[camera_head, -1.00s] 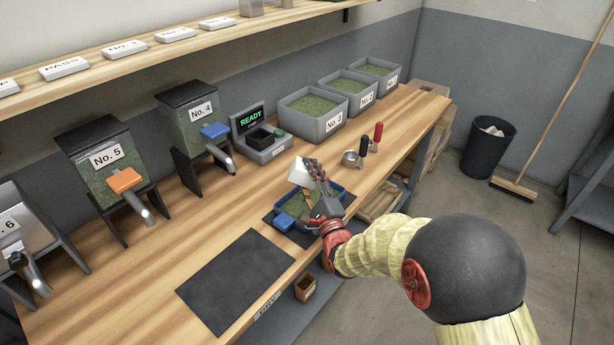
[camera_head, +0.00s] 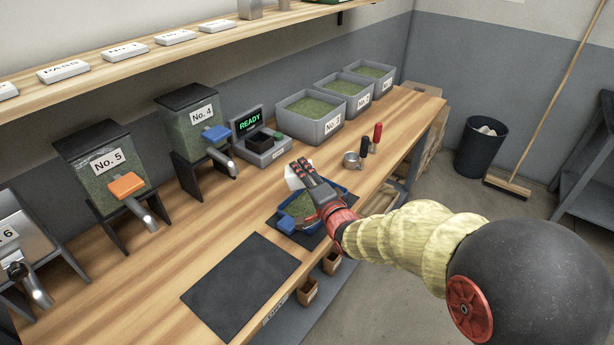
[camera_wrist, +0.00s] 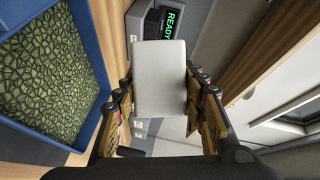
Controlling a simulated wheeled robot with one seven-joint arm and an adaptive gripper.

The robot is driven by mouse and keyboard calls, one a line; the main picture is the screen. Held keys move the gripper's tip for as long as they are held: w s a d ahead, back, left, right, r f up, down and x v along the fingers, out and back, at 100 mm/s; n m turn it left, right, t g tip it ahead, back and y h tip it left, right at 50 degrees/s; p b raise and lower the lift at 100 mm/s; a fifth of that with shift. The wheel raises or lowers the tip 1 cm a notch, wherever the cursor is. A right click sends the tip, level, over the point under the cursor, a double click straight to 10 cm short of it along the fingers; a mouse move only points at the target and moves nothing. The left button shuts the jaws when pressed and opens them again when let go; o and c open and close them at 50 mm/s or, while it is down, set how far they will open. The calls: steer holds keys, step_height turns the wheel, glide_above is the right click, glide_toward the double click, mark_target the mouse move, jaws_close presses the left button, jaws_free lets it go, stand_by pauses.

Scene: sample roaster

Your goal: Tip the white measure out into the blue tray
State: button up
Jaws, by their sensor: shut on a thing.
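The white measure (camera_head: 294,180) is held at my gripper (camera_head: 303,168), at the far side of the blue tray in the head view. My fingers partly cover it there. In the wrist view the measure (camera_wrist: 160,78) sits between both fingers of my gripper (camera_wrist: 160,98), which is shut on it. Its inside is hidden, so I cannot tell whether it is empty. The blue tray (camera_head: 287,225) lies on a dark mat at the bench's front edge, with green beans in it. In the wrist view the tray (camera_wrist: 88,40) and its beans fill the left side.
A scale reading READY (camera_head: 262,148) stands behind the tray. A metal cup (camera_head: 351,160) and black and red-handled tools (camera_head: 377,137) stand to the right. Dispenser No. 4 (camera_head: 195,122) is at left. A dark mat (camera_head: 240,285) is bare at the front.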

steer(key=shift+a+r+n+g+h+p, duration=0.25)
steer(key=shift+a+n+g+h+p, duration=0.05)
steer(key=shift+n+p, duration=0.55)
steer(key=shift+r+n+g+h+p, duration=0.15)
steer(key=shift+n+g+h+p, duration=0.2)
steer(key=shift+n+p, duration=0.5)
steer(key=n+h+p, duration=0.1)
steer(key=p, duration=0.2)
steer(key=n+h+p, duration=0.1)
steer(key=n+p, duration=0.1)
steer(key=p, duration=0.1)
steer(key=shift+r+g+p, duration=0.25)
steer(key=shift+r+p, duration=0.05)
steer(key=n+p, duration=0.1)
steer(key=p, duration=0.1)
steer(key=n+h+p, duration=0.1)
steer(key=p, duration=0.1)
steer(key=n+h+p, duration=0.1)
steer(key=shift+d+f+p, duration=0.25)
steer(key=shift+d+p, duration=0.05)
steer(key=shift+p, duration=0.1)
steer(key=shift+d+f+n+h+p, duration=0.25)
steer(key=shift+n+h+p, duration=0.35)
steer(key=shift+p, duration=0.3)
steer(key=shift+s+f, duration=0.1)
